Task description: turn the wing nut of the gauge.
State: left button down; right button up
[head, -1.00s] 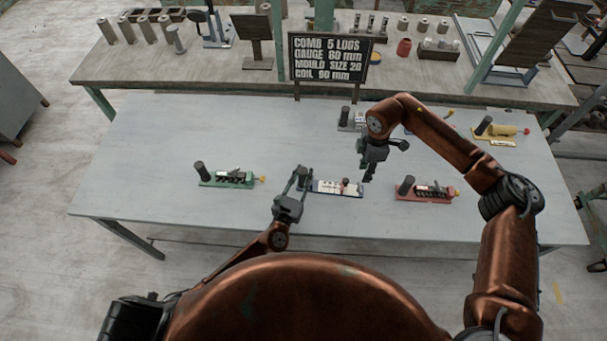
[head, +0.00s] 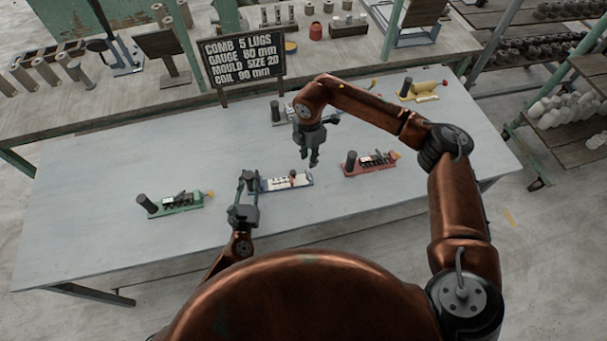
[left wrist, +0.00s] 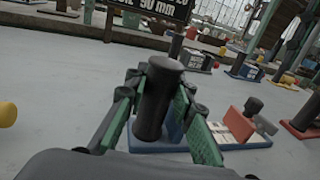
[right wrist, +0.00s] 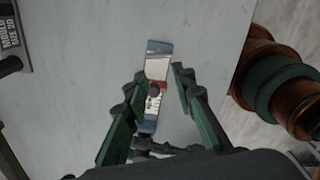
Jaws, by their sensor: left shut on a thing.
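The gauge (head: 270,188) is a blue-based strip with a white scale, a dark upright post (left wrist: 155,105) at its left end and a small red slider. Its dark wing nut (right wrist: 154,89) sits on the red slider; the slider (left wrist: 237,124) also shows in the left wrist view. My left gripper (head: 248,179) is shut around the dark post, with a green-padded finger on each side. My right gripper (head: 313,162) is open and empty above the gauge. In the right wrist view, the wing nut lies between its spread fingers, below them.
A green fixture (head: 178,203) stands to the left and a red fixture (head: 370,166) to the right. A blue one stands behind my right gripper, and a yellow one (head: 425,91) at the far right. A sign (head: 243,69) stands at the table's back. The front table is otherwise clear.

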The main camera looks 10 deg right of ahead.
aim_at(308, 176)
jog(key=f+n, duration=0.3)
jog(key=n, duration=0.2)
jog(key=f+n, duration=0.3)
jog(key=n, duration=0.2)
jog(key=s+f+n, duration=0.1)
jog(key=f+n, duration=0.3)
jog(key=n, duration=0.1)
jog(key=shift+d+n, duration=0.15)
jog(key=shift+n, duration=0.25)
grip_shut()
dwell(0.4)
